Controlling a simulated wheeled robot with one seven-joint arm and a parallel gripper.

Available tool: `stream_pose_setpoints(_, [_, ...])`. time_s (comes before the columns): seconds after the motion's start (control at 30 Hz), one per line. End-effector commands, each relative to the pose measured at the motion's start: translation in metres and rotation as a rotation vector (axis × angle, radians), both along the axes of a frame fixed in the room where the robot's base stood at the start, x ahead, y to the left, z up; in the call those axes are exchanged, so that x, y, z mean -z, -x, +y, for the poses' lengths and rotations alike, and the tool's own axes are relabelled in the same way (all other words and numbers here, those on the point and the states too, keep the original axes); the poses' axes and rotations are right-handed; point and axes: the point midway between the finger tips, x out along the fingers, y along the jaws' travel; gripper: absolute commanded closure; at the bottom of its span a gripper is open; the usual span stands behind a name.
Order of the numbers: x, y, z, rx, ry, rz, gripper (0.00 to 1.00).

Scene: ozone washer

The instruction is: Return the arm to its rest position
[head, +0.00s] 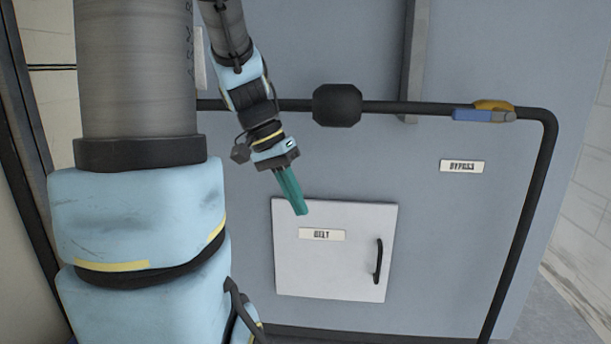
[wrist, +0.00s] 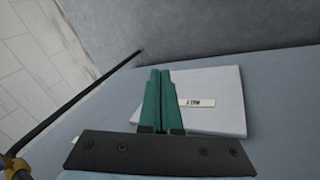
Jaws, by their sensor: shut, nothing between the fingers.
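My gripper (head: 300,209) has green fingers and hangs at the end of my arm in the head view, pointing down and slightly right. Its tips overlap the top edge of a white door panel labelled BELT (head: 341,272). Whether the tips touch the panel cannot be told. In the wrist view my gripper (wrist: 160,72) shows its two fingers side by side, closed, with nothing between them. The same white panel (wrist: 222,90) lies behind them there. The panel appears closed, with a black handle (head: 378,262) on its right side.
A black pipe (head: 420,108) crosses the grey-blue cabinet face and bends down at the right. A BYPASS label (head: 463,166) sits below the valve. Tiled walls stand beyond the cabinet.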

Motion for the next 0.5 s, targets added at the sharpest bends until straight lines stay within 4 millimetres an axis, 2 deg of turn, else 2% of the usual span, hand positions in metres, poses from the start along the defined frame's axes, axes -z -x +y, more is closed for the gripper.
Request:
stream_pose_setpoints(0.03, [0.018, 0.009, 0.008, -0.062, -0.077, 0.017, 1.0])
stream_pose_setpoints(0.1, [0.039, 0.017, 0.021, -0.153, -0.173, 0.018, 1.0])
stream_pose_setpoints(0.2, [0.06, 0.025, 0.034, -0.257, -0.268, -0.004, 1.0])
stream_pose_setpoints(0.47, [0.09, 0.037, 0.05, -0.442, -0.373, -0.105, 1.0])
stream_pose_setpoints(0.5, [0.079, 0.036, 0.05, -0.453, -0.373, -0.113, 1.0])
